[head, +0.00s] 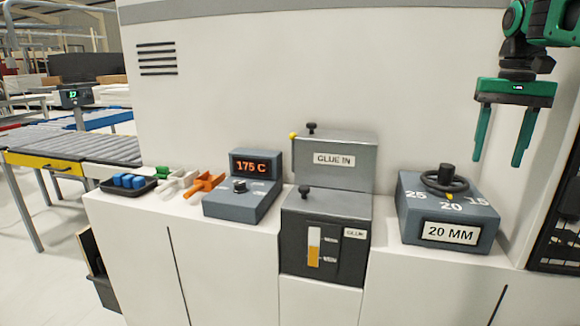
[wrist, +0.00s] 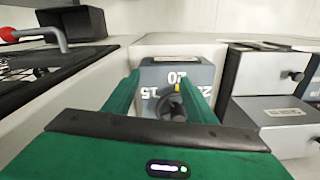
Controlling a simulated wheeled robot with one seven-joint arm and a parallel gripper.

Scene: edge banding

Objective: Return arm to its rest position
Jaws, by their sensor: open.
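My gripper (head: 498,140) is at the upper right of the head view, with two green fingers pointing down. It is open and empty. It hangs in the air above and slightly right of the grey thickness dial box (head: 448,212), apart from it. The box has a dark handwheel (head: 445,182), marks 25, 20 and 15, and a label reading 20 MM. In the wrist view my gripper (wrist: 172,82) shows its fingers spread, with the dial box (wrist: 185,75) seen beyond and between them.
The glue unit (head: 332,160), labelled GLUE IN, and a temperature box (head: 242,185) reading 175 C stand left of the dial box. A dark rack (head: 556,235) stands at the right edge.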

